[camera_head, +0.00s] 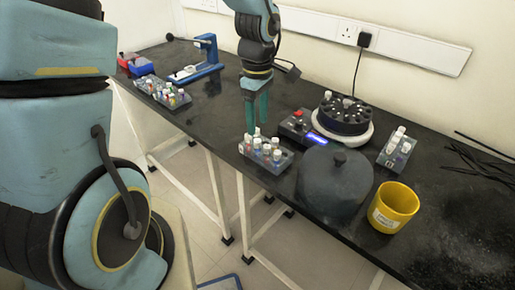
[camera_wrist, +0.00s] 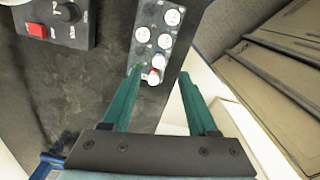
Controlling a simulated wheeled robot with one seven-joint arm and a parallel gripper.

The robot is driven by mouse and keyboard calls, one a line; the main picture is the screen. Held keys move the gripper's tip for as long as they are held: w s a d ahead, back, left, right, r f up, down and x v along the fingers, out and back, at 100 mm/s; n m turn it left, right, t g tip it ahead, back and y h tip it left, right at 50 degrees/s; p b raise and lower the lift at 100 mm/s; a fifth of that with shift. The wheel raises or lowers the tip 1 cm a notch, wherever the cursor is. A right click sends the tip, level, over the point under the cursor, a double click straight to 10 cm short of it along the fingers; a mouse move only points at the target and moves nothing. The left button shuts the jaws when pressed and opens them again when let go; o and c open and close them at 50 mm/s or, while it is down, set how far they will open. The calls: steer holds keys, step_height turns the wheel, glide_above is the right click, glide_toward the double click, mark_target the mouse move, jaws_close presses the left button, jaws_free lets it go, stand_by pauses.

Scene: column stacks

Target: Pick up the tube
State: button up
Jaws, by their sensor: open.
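A grey rack (camera_head: 277,168) with several white-capped tubes stands near the table's front edge, below my gripper (camera_head: 257,121). In the wrist view the rack (camera_wrist: 147,54) runs up from between the fingers of my gripper (camera_wrist: 160,71). The fingers are apart and nothing is held. A white-capped tube (camera_wrist: 158,62) with some blue and red near it shows between the fingertips. The left fingertip overlaps the rack's edge in this view; I cannot tell whether it touches. Which of the tubes the task means is not clear. The tubes' lower parts are mostly hidden.
A device with a red switch (camera_wrist: 36,31) lies left of the rack. A dark centrifuge with its rotor (camera_head: 343,115), a dark round lid (camera_head: 335,183) and a yellow cup (camera_head: 393,207) stand to the right. Another tube rack (camera_head: 163,93) is at left. The table's front edge is close.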

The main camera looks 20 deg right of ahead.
mark_target(257, 140)
steer(key=shift+w+f+p, duration=0.1)
steer(key=shift+f+p, duration=0.6)
steer(key=shift+f, duration=2.25)
jaws_close()
